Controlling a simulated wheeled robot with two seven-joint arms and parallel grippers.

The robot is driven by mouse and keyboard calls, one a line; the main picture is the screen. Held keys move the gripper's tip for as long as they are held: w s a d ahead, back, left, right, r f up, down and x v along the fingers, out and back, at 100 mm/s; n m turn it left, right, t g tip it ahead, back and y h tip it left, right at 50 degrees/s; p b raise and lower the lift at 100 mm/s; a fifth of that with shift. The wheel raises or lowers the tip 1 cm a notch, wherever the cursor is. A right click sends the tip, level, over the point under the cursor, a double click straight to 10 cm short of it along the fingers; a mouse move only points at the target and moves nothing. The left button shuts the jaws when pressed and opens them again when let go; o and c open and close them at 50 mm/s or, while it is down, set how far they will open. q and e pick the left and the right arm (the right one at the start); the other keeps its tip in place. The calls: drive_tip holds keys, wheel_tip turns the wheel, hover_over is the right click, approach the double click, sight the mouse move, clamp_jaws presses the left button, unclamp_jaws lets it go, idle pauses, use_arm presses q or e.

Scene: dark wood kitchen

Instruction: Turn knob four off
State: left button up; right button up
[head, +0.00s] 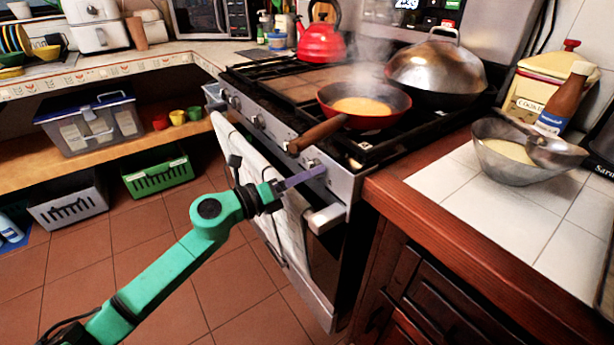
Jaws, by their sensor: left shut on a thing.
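The stove's front panel (338,186) carries a row of knobs. My left gripper (318,171) reaches in from the lower left, its purple fingers shut on the knob at the panel's right end (313,163). The fingers partly hide this knob, so I cannot read its angle. Other knobs sit further left, one (257,121) near the middle of the panel and one (234,102) near its far end. No knob numbers are legible. My right gripper is not in view.
A steaming red pan (388,115) with yellow food sits on the stove, its wooden handle (318,134) jutting over the front edge above my gripper. The oven door handle (326,217) lies just below. A tiled counter (455,202) with a bowl (497,160) stands at the right.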

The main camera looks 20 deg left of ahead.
use_arm(q)
drive_tip(key=shift+f, duration=0.15)
drive_tip(key=o, duration=1.4)
drive_tip(key=shift+s+a, duration=0.2)
drive_tip(key=b+v, duration=0.2)
drive_tip(key=v, duration=1.2)
drive_tip(key=shift+s, duration=0.1)
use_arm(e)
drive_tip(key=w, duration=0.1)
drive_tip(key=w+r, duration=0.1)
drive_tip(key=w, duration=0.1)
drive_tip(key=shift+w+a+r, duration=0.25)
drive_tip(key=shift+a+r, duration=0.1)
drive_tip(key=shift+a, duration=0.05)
